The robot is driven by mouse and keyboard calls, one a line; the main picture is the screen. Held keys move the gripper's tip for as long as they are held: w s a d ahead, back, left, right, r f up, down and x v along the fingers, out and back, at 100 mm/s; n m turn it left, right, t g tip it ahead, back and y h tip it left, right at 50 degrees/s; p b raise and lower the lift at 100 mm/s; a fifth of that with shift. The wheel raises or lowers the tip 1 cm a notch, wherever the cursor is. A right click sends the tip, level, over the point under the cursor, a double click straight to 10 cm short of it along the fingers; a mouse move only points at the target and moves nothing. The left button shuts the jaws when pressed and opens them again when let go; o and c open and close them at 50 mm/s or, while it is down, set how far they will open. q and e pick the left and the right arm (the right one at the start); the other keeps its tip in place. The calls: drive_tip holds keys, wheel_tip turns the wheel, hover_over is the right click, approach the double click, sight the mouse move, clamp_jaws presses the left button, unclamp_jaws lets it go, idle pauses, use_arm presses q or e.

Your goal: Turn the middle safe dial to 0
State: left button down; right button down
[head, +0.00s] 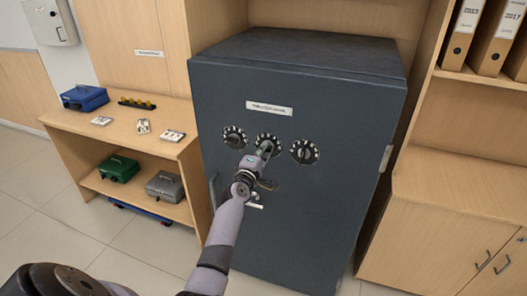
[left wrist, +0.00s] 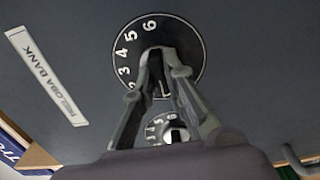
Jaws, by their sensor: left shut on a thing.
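The dark grey safe (head: 310,215) stands in the middle of the head view, with three round dials in a row on its door. The middle dial (head: 262,136) is black with white marks and is partly covered by my left gripper (head: 266,148). In the left wrist view the dial (left wrist: 188,35) shows white digits, among them 3, 4, 5 and 6; its other marks are hidden. My left gripper (left wrist: 162,55) is shut on the middle dial's knob. I cannot read the dial's setting. My right gripper is not in view.
The left dial (head: 235,136) and right dial (head: 304,152) sit close on either side. A white label (head: 269,108) is above them; a handle (head: 213,190) is at the door's left edge. A wooden shelf unit (head: 150,123) with cash boxes stands left, a cabinet (head: 430,235) right.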

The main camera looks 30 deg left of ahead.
use_arm(q)
drive_tip(key=c, duration=1.6)
unclamp_jaws()
drive_tip(key=shift+c, duration=0.2)
drive_tip(key=v, duration=1.2)
drive_tip(key=shift+f, duration=0.15)
